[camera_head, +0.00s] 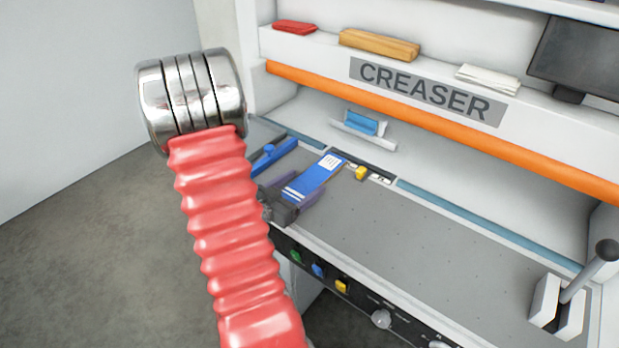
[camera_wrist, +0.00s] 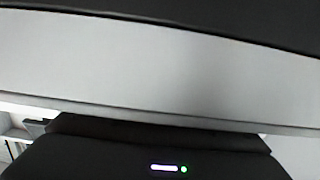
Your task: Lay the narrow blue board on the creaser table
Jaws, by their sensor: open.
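The narrow blue board (camera_head: 318,173), with a white label and white stripes, lies flat on the grey creaser table (camera_head: 430,240), near its left end. My gripper (camera_head: 298,196) is low at the table's front left edge. Its purple-grey fingers are open, one on each side of the board's near end, and a gap seems to show beside the board. Whether they touch it I cannot tell. The wrist view shows only pale and dark surfaces close up and a dark housing with a small light (camera_wrist: 165,167); the board is not visible there.
A blue bar (camera_head: 273,155) lies left of the board and a yellow piece (camera_head: 361,174) right of it. A lever (camera_head: 590,270) stands at the table's right end. An orange rail (camera_head: 440,130) and shelf overhang the back. The table's middle is clear.

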